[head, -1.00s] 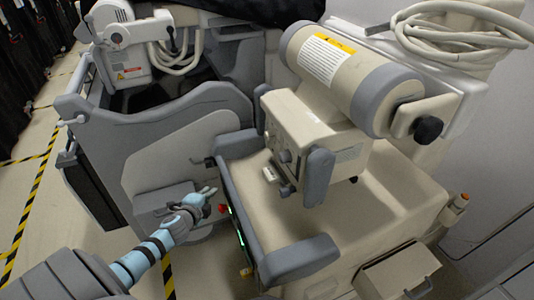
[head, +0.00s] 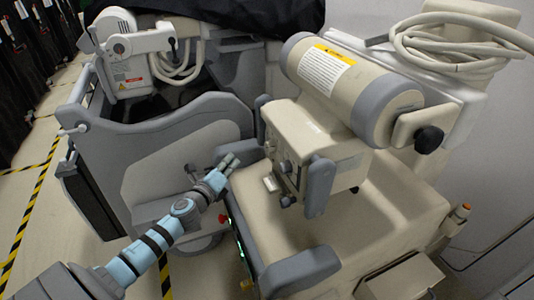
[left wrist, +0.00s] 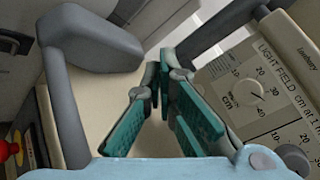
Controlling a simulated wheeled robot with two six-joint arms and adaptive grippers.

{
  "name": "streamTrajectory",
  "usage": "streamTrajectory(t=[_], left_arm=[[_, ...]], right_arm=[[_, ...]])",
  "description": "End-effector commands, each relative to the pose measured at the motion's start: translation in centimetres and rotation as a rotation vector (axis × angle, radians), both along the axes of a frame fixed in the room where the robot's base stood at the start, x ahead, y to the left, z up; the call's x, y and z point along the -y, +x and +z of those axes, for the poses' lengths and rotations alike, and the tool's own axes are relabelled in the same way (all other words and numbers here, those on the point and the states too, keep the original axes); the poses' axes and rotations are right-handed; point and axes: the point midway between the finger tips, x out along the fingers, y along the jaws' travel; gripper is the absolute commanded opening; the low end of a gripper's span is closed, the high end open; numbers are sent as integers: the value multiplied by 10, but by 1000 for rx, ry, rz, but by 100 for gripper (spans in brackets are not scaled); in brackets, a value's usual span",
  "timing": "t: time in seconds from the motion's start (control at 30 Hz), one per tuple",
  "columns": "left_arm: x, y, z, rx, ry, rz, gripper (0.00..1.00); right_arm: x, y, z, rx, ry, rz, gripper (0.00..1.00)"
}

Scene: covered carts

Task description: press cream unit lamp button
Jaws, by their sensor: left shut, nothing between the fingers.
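The cream unit (head: 390,215) stands at the right, with a tube cylinder (head: 355,85) above a box-shaped head (head: 312,145). The box's control panel (head: 278,150) faces left and carries small knobs. In the left wrist view, the panel (left wrist: 215,75) is at the right, with a "LIGHT FIELD" scale, a round dial (left wrist: 247,95) and a grey knob (left wrist: 295,158). I cannot make out a lamp button for certain. My left gripper (head: 231,160) is shut and empty, left of the panel and apart from it. Its teal-padded fingers (left wrist: 160,75) show in the wrist view. My right gripper is not in view.
Grey bumpers (head: 300,271) edge the cream unit. A red knob (head: 223,219) sits low near its left side. A grey unit (head: 160,150) stands at the left. A cream drawer (head: 400,278) juts out at lower right. Striped floor tape (head: 35,195) lies at the left.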

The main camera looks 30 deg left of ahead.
Motion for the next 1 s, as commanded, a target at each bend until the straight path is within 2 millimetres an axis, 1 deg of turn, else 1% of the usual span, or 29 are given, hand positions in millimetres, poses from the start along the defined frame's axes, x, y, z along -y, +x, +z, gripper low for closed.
streamTrajectory(t=[0.03, 0.1, 0.3, 0.5, 0.67, 1.0], left_arm=[[4, 6, 6, 2, -6, 1, 0], [13, 15, 7, 2, -7, -2, 0], [29, 39, 5, 1, -7, -3, 0], [40, 56, 2, 0, -4, -2, 0], [43, 60, 1, -1, -2, -3, 0], [43, 60, 1, -1, -2, -3, 0]], right_arm=[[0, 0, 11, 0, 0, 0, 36], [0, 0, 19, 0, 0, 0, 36], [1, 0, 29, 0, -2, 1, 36], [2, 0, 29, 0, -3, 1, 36], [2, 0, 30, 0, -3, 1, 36], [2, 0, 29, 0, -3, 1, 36]])
